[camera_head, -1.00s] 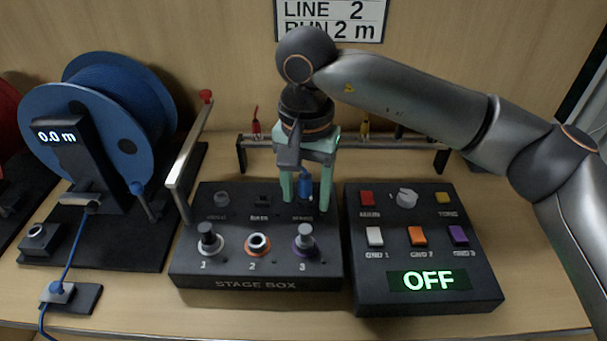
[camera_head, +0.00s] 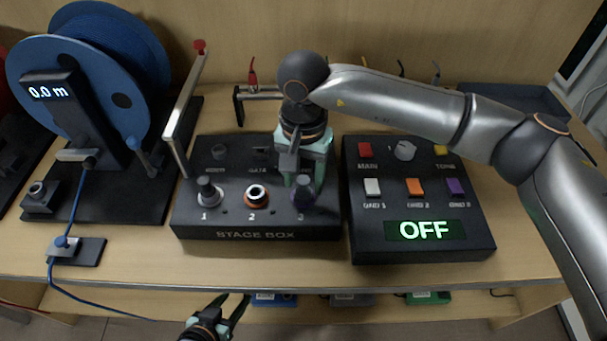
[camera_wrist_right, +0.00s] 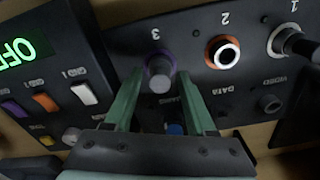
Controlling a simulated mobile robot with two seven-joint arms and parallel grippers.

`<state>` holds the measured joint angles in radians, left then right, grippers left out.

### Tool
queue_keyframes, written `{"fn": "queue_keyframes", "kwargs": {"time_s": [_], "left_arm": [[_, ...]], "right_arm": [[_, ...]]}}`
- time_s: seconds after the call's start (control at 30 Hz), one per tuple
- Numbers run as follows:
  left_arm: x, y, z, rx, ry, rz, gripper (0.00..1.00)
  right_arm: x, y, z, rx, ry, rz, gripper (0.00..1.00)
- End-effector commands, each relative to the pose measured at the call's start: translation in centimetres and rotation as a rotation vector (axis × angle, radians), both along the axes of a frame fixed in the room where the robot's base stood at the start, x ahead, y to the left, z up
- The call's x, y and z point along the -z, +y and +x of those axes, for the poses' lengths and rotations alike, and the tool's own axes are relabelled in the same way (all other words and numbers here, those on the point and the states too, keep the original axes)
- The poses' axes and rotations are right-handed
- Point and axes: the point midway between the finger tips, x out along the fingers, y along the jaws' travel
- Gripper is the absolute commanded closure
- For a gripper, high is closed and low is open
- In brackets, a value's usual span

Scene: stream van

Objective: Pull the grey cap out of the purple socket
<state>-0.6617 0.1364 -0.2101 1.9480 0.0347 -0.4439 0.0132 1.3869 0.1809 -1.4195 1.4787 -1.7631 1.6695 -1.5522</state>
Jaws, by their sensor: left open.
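The grey cap (camera_wrist_right: 160,80) sits in the purple socket (camera_wrist_right: 148,62), marked 3, on the stage box (camera_head: 255,235). My right gripper (camera_wrist_right: 159,82) is open, pointing down at socket 3. In the right wrist view its two teal fingers lie on either side of the cap, with a gap visible on each side. In the head view my right gripper (camera_head: 303,185) partly hides the cap and socket. My left gripper (camera_head: 229,308) is open and empty, low in front of the table edge.
Socket 1 (camera_head: 208,190) holds another dark cap; orange socket 2 (camera_head: 257,195) is open. The switch box (camera_head: 420,245) reading OFF stands right, the blue cable reel (camera_head: 105,75) left. A low shelf below holds several small boxes.

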Motion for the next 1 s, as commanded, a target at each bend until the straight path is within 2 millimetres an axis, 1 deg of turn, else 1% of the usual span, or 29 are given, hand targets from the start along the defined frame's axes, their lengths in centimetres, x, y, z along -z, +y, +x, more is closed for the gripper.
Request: {"fn": "queue_keyframes", "kwargs": {"time_s": [0.03, 0.07, 0.47, 0.7, 0.73, 0.93, 1.0], "left_arm": [[-0.02, 0.01, 0.07, -0.001, -0.001, 0.0, 0.5], [-0.04, 0.01, 0.1, -0.001, -0.002, 0.0, 0.5], [-0.14, 0.01, 0.34, -0.001, -0.007, -0.001, 0.5], [-0.14, 0.01, 0.32, -0.001, -0.006, -0.001, 0.5], [-0.13, 0.01, 0.31, -0.001, -0.006, -0.001, 0.5], [-0.09, -0.01, 0.24, -0.002, -0.005, -0.001, 0.5], [-0.06, -0.01, 0.16, -0.002, -0.003, -0.001, 0.5]], "right_arm": [[-0.01, 0.0, 0.0, 0.0, 0.0, 0.0, 0.51], [-0.01, 0.0, 0.0, 0.0, 0.0, 0.0, 0.55], [-0.04, 0.0, -0.01, 0.0, 0.0, 0.0, 1.0], [-0.04, 0.01, -0.01, 0.0, 0.0, 0.0, 1.0], [-0.04, 0.01, -0.01, 0.0, 0.0, 0.0, 0.78], [-0.05, 0.02, -0.02, 0.0, 0.0, 0.0, 1.0], [-0.05, 0.02, -0.02, 0.0, 0.0, 0.0, 1.0]]}}
